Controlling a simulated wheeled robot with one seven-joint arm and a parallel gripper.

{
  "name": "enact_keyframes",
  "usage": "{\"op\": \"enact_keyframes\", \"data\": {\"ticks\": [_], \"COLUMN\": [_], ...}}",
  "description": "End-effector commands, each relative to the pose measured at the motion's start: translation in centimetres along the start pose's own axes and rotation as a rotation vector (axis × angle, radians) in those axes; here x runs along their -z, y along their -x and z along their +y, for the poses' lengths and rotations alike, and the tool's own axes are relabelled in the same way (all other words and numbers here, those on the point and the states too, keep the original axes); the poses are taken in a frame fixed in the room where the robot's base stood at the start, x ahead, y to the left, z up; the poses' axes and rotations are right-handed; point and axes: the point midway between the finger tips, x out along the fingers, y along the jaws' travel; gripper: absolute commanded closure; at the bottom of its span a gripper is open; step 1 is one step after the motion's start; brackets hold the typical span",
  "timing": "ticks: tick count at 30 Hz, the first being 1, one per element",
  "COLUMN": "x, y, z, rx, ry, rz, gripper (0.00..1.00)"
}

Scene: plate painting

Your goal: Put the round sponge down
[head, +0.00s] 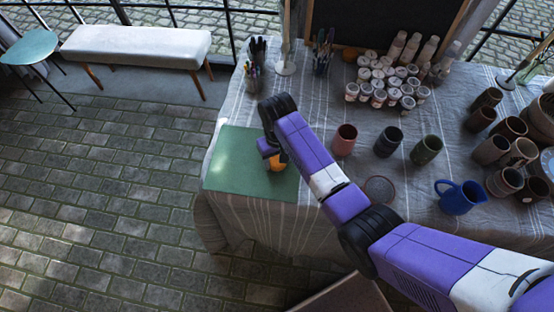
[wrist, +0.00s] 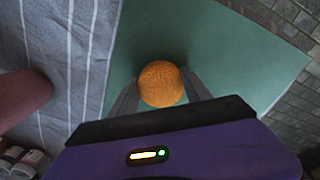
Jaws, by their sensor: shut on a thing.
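The round sponge is an orange ball (wrist: 160,84) between the fingers of my gripper (wrist: 161,92) in the wrist view. My gripper is shut on it. In the head view the sponge (head: 279,161) shows just below my gripper (head: 272,158), partly hidden by it. Both are over the green mat (head: 228,178), which lies on the cloth-covered table at its left end. The mat also fills the background of the wrist view (wrist: 235,65). I cannot tell whether the sponge touches the mat.
A reddish cup (head: 345,139) stands right of the mat, with a dark cup (head: 388,141) and a green cup (head: 427,149) beyond. A blue jug (head: 460,197) and several brown mugs are further right. Paint jars (head: 380,80) stand at the back. The mat's left part is clear.

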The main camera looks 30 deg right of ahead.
Motion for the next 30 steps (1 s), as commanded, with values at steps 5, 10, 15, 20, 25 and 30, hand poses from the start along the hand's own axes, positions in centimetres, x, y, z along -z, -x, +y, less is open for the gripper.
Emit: {"op": "enact_keyframes", "data": {"ticks": [5, 10, 15, 20, 25, 30], "x": [0.0, 0.0, 0.0, 0.0, 0.0, 0.2], "y": [0.2, -0.2, -0.1, -0.1, 0.4, 2.5], "z": [0.0, 0.0, 0.0, 0.0, 0.0, 0.0], "rx": [0.0, 0.0, 0.0, 0.0, 0.0, 0.001], "ry": [0.0, 0.0, 0.0, 0.0, 0.0, 0.0], "rz": [0.001, 0.0, 0.0, 0.0, 0.001, 0.004], "gripper": [0.76, 0.76, 0.22, 0.22, 0.22, 0.22]}}
